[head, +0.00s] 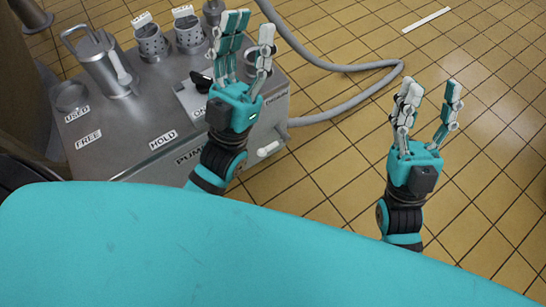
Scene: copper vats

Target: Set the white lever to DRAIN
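A short white lever (268,149) sticks out at the lower right corner of the grey metal pump unit (130,135). A small label (277,98) above it on the unit's right side is hard to read; I see no readable DRAIN mark. My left gripper (248,32) is open and empty, fingers pointing up, and appears in front of the unit's right part, hiding some of its top. The lever shows just right of my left wrist. My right gripper (430,92) is open and empty over the tiled floor, well right of the lever.
On the unit stand a metal jug (101,62) and two perforated cups (151,43) (189,36), beside a black knob (201,82) and FREE, USED and HOLD labels. A grey hose (345,107) loops across the floor. The tiled floor (335,185) at right is mostly free.

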